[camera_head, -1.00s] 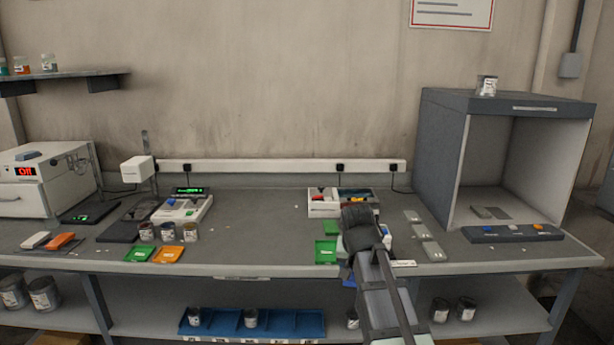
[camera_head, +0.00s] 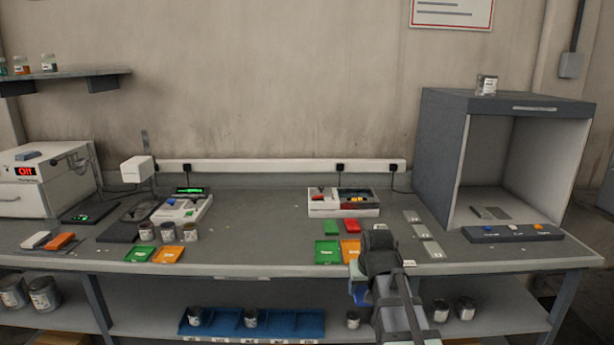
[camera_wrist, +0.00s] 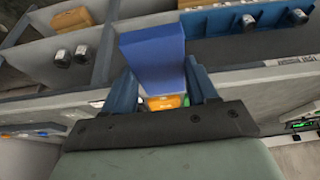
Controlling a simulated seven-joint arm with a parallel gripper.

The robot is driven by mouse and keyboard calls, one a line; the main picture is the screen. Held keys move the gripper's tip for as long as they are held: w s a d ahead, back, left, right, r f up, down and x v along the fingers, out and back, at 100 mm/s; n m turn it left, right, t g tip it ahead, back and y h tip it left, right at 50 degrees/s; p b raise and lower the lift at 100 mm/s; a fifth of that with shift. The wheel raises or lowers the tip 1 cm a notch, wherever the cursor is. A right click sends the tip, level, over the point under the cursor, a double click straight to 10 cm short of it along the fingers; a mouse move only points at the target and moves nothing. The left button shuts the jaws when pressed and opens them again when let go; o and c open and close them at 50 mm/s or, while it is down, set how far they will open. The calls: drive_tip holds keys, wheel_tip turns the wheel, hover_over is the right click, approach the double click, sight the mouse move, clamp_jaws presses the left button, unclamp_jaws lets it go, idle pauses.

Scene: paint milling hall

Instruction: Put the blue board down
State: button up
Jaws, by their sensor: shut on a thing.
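The blue board (camera_wrist: 152,58) is a flat blue slab in the wrist view, held between the two dark blue fingers of my gripper (camera_wrist: 162,78). It sticks out past the fingertips, over the front of the bench. In the head view my gripper (camera_head: 359,283) is at the front edge of the bench, right of centre. The board seems clear of any surface.
A green tray (camera_head: 327,257) and an orange tray (camera_head: 351,254) lie just left of my gripper, with green (camera_head: 330,227) and red (camera_head: 350,227) pieces behind. Grey plates (camera_head: 421,232) lie to the right. The bench middle (camera_head: 255,230) is clear. A blue shelf tray (camera_head: 285,324) is below.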

wheel_tip(320, 180, down, 7)
drive_tip(key=s+d, duration=0.2)
drive_tip(key=r+m, duration=0.1)
drive_tip(key=r, duration=0.1)
drive_tip(key=w+r+m+h, duration=0.1)
drive_tip(key=r, duration=0.2)
drive_tip(key=w+r+m, duration=0.1)
drive_tip(key=r, duration=0.2)
drive_tip(key=shift+w+a+r, duration=0.1)
drive_tip(key=shift+a+r, duration=0.1)
drive_tip(key=w+a+r, duration=0.2)
drive_tip(key=r, duration=0.1)
drive_tip(key=shift+w+a+r, duration=0.15)
drive_tip(key=shift+w+r, duration=0.1)
drive_tip(key=shift+w, duration=0.1)
drive_tip(key=w+a+n, duration=0.1)
drive_tip(key=w+a, duration=0.6)
drive_tip(key=w, duration=0.3)
drive_tip(key=w+a, duration=0.7)
drive_tip(key=w, duration=0.3)
drive_tip(key=n, duration=0.2)
hover_over(274, 222)
drive_tip(key=s, duration=0.1)
drive_tip(key=shift+y, duration=0.4)
drive_tip(key=shift+f, duration=4.65)
drive_tip(key=shift+f, duration=0.1)
